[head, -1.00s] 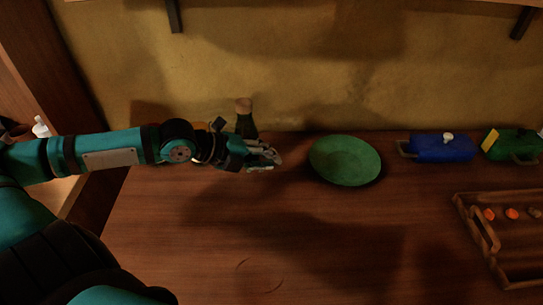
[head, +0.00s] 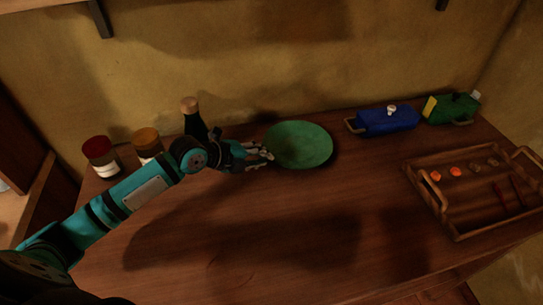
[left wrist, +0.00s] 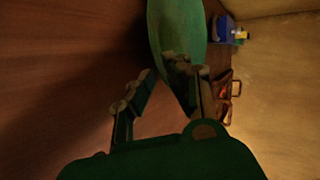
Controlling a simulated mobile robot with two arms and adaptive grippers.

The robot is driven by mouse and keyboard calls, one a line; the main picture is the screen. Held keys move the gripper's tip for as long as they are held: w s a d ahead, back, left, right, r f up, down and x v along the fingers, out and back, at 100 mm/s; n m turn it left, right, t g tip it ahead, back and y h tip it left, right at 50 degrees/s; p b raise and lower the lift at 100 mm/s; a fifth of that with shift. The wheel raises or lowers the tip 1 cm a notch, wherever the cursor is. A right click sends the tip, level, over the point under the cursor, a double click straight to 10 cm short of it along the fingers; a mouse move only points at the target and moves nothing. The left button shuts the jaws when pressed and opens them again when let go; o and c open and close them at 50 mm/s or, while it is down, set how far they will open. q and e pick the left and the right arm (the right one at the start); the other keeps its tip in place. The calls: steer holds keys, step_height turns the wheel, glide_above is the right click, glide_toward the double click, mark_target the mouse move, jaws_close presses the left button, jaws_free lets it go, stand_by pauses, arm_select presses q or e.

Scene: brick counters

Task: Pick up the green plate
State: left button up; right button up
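The green plate (head: 300,145) lies on the wooden counter near the back wall. My left gripper (head: 266,154) is at the plate's left rim, low over the counter. In the left wrist view the fingers of my left gripper (left wrist: 165,80) are spread apart. The plate (left wrist: 176,30) shows just ahead of them, with its near rim reaching towards the gap and partly hidden by one finger. I cannot tell whether a finger touches the rim. My right gripper is in neither view.
A dark bottle (head: 195,124) with a tan cap stands behind my left wrist, with two jars (head: 101,157) further left. A blue container (head: 388,121) and a green container (head: 452,108) stand at the back right. A wooden tray (head: 460,236) lies at right. The front counter is clear.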

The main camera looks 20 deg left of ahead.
mark_target(272, 166)
arm_select(q)
steer(key=shift+x, duration=2.3)
steer(key=shift+a, duration=0.1)
jaws_close()
